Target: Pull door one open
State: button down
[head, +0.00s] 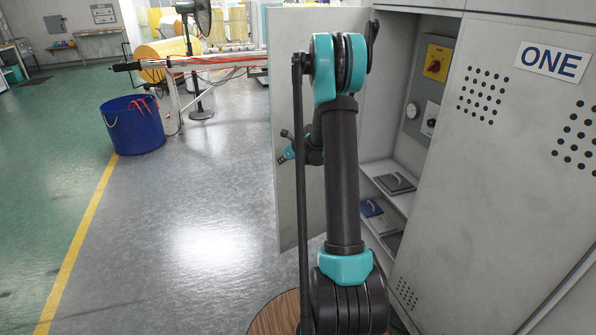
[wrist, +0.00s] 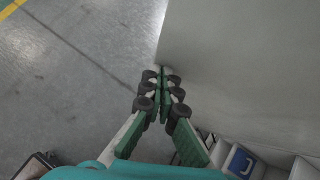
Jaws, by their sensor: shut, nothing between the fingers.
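A grey cabinet panel with a white "ONE" sign (head: 552,62) stands at the right in the head view and looks closed. Left of it the cabinet is open. A plain grey door panel (head: 287,205) stands swung out from this opening, partly hidden behind my arm. In the wrist view a grey panel (wrist: 245,65), seemingly this door, fills the upper right. My gripper (wrist: 161,75) is shut and empty, its fingertips by the panel's left lower edge. I cannot tell whether they touch it.
Inside the open cabinet are a yellow switch box (head: 437,62) and shelves with a blue item (head: 371,208), which also shows in the wrist view (wrist: 240,160). A blue bin (head: 132,127) stands at the left. The floor left of the open door is clear.

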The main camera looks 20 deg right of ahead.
jog(key=w+a, duration=0.3)
jog(key=w, duration=1)
jog(key=shift+w, duration=0.4)
jog(key=shift+s, duration=0.1)
